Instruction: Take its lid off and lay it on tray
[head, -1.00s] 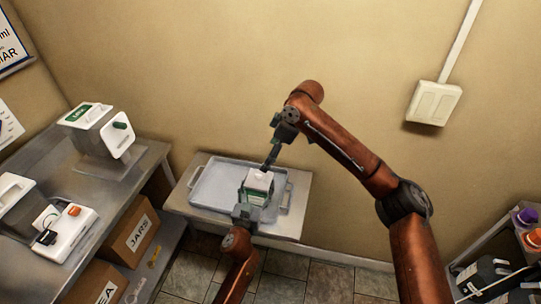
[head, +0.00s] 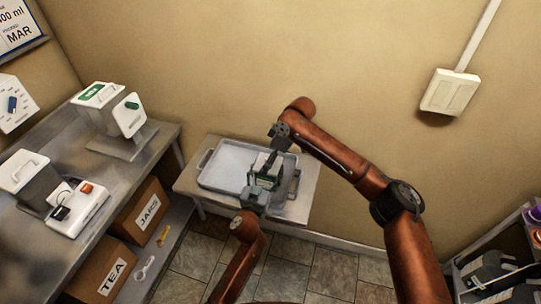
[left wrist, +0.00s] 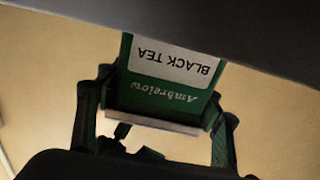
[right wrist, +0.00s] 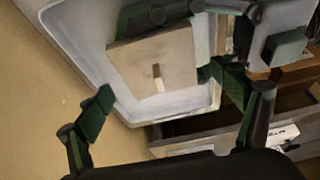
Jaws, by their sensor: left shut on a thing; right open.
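A green tin of black tea (head: 266,179) is held over the near right part of the grey tray (head: 222,156). My left gripper (head: 254,196) is shut on the tin from the near side. The left wrist view shows the tin's label (left wrist: 172,60) upside down between the fingers. The square pale lid (right wrist: 180,62), with a small knob (right wrist: 158,78), is on the tin. My right gripper (right wrist: 160,88) is open, its fingers apart on either side of the knob and above the lid. In the head view its tip hides part of the lid.
The tray lies on a small table (head: 190,179) against the wall. At left is a steel bench (head: 70,150) with white-topped devices (head: 122,112), above cardboard boxes (head: 140,212). A shelf (head: 530,222) with jugs stands at right. Bare tray shows left of the tin.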

